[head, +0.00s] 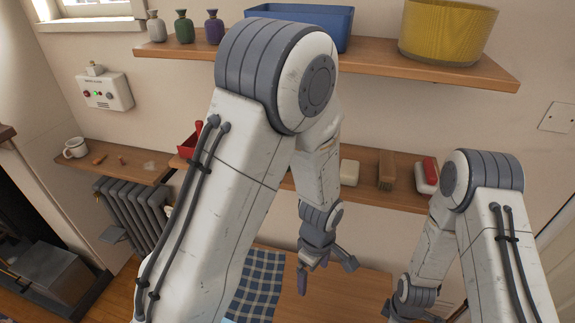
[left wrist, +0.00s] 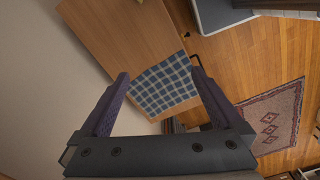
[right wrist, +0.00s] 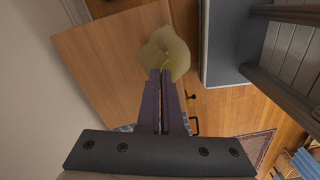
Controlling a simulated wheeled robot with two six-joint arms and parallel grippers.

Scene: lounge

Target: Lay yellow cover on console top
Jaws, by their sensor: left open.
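A yellow cover (right wrist: 166,52), crumpled, hangs at the fingertips of my right gripper (right wrist: 161,72) in the right wrist view. The fingers are nearly together, shut on it. The cover does not show in the head view, where the right gripper is largely out of frame at the bottom. The wooden console top (head: 350,292) lies below both arms; it also shows in the left wrist view (left wrist: 115,35) and the right wrist view (right wrist: 100,50). My left gripper (head: 322,277) is open and empty above it. A blue checked cloth (left wrist: 163,85) lies on one end of the top.
A wall shelf (head: 380,195) behind the arms holds a red item, a brush and blocks. A higher shelf (head: 370,60) holds small vases, a blue bin (head: 300,14) and a yellow tub (head: 447,30). A radiator (head: 135,210) stands left. The console top beside the cloth looks bare.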

